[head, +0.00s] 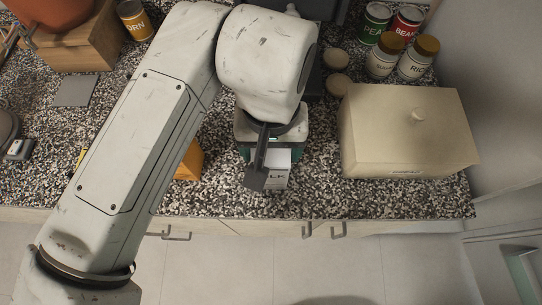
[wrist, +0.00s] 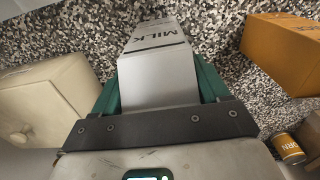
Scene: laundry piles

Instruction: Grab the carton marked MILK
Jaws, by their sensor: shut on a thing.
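The white carton marked MILK (wrist: 158,72) sits between the two green fingers of my gripper (wrist: 160,88) in the wrist view. The fingers press on its two sides, and its printed end points away from me. My gripper (head: 262,160) there is mostly hidden by my own arm. I cannot tell whether the carton touches the counter.
A cream box (head: 405,140) stands right of the carton. An orange box (head: 189,162) is partly behind my arm. Jars (head: 418,58) and cans (head: 374,23) stand at the back right. A CORN can (head: 134,20) is at the back left. Speckled counter (head: 320,195) is clear near the front edge.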

